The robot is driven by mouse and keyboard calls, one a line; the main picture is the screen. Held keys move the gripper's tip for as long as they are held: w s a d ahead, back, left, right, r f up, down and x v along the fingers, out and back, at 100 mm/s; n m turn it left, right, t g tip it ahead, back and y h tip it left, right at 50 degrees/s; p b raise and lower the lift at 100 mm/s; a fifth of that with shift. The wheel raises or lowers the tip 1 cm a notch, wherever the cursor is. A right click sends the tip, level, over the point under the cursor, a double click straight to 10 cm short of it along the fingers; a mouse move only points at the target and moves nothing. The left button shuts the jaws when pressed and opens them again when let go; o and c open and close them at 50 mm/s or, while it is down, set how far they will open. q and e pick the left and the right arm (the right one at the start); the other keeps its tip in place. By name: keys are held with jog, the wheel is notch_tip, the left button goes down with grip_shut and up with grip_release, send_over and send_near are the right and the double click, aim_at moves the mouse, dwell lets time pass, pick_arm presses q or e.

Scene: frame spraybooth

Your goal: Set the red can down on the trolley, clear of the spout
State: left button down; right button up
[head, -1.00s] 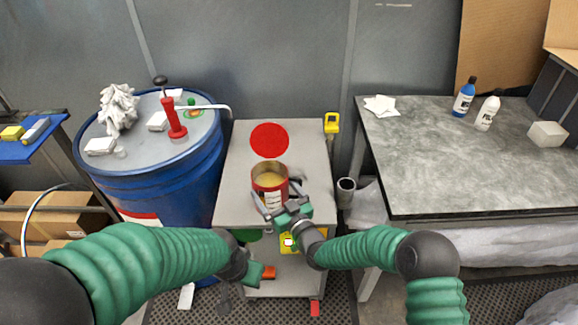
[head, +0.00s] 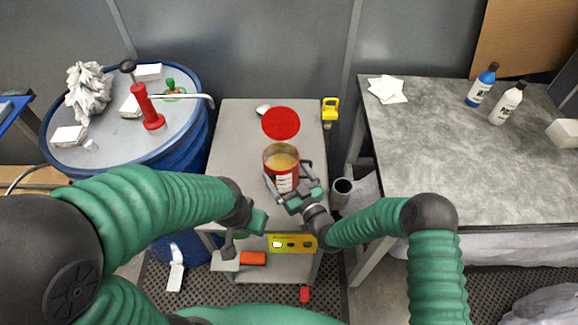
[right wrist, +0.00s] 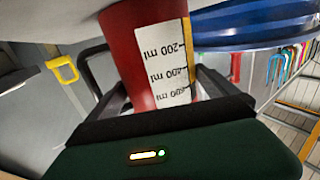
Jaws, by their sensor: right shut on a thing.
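The red can (head: 269,163), open at the top with yellowish contents and a white scale label, stands upright at the trolley (head: 234,150) top, right of its middle. My right gripper (head: 288,174) is shut on it from the front, one finger on each side. The right wrist view shows the can (right wrist: 128,50) upside down between the fingers; I cannot tell whether its base touches the trolley. The white spout (head: 190,96) of the red hand pump (head: 146,106) ends near the trolley's left edge, apart from the can. My left gripper (head: 238,232) is over the trolley's front left; its jaws are unclear.
A flat red disc (head: 281,123) lies behind the can, with a small pale object (head: 263,110) beside it. The blue drum (head: 180,158) is at left, and a grey workbench (head: 440,140) at right. A yellow-handled item (head: 330,108) hangs at the trolley's right edge.

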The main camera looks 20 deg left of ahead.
aim_at(295, 175)
jog(key=shift+w+a+f, duration=0.15)
jog(key=shift+w+a, duration=0.15)
jog(key=shift+w, duration=0.05)
jog(key=o, duration=1.6)
jog(key=shift+f, duration=0.15)
jog(key=shift+o, duration=0.2)
jog(key=d, duration=0.2)
jog(key=s+d, duration=0.1)
jog(key=d, duration=0.1)
jog(key=shift+s+r, duration=0.1)
jog(key=shift+r, duration=0.3)
jog(key=v, duration=0.5)
jog(key=s+a+v, duration=0.1)
jog(key=v, duration=0.2)
jog(key=shift+a+f+b, duration=0.1)
jog(key=shift+f+b, duration=0.05)
jog(key=shift+b, duration=0.2)
jog(key=shift+s+d, duration=0.5)
jog(key=shift+d, duration=0.75)
pick_arm(q)
jog(key=shift+w+f, duration=0.1)
jog(key=shift+f, duration=0.3)
pick_arm(e)
jog(key=shift+a, duration=0.5)
